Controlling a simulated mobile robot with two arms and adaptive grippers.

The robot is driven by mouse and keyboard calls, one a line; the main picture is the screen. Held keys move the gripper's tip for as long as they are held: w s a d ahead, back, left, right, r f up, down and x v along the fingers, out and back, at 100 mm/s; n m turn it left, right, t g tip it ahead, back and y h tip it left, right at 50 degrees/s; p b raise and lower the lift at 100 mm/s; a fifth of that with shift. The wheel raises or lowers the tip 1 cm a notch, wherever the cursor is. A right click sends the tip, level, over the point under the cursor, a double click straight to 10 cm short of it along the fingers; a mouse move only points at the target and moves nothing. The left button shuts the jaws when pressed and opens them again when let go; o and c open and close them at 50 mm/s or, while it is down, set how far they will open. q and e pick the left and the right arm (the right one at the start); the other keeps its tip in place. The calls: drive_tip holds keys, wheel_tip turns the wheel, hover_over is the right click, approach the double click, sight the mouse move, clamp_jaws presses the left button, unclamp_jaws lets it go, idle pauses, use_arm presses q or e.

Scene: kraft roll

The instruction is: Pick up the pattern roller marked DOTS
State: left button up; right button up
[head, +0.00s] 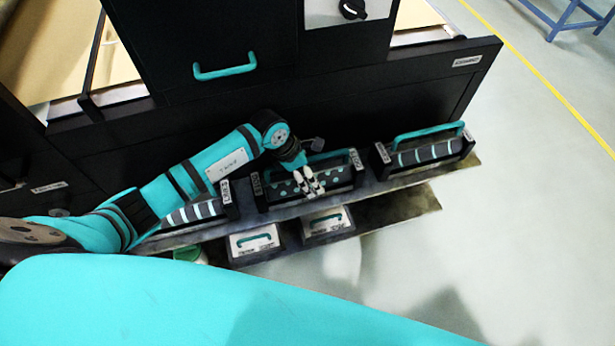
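The pattern roller with teal dots (284,190) sits in a black frame with a teal handle, in the middle of the shelf. Its end tags are too small to read for sure. My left gripper (309,184) points down at the middle of this roller, over its handle and front. The gripper hides the middle of the handle, and I cannot tell whether its pale fingers are closed on it. The roller appears to rest on the shelf. My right gripper is not in view.
A striped roller (180,216) stands to the left, partly behind my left arm, and another (428,153) to the right. The shelf (376,189) runs below a black machine with a teal handle (224,71). Two cases (254,243) (327,222) sit lower.

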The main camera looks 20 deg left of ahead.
use_arm(q)
drive_tip(key=c, duration=1.4)
drive_tip(key=shift+w+r, duration=0.15)
drive_tip(key=shift+c, duration=0.4)
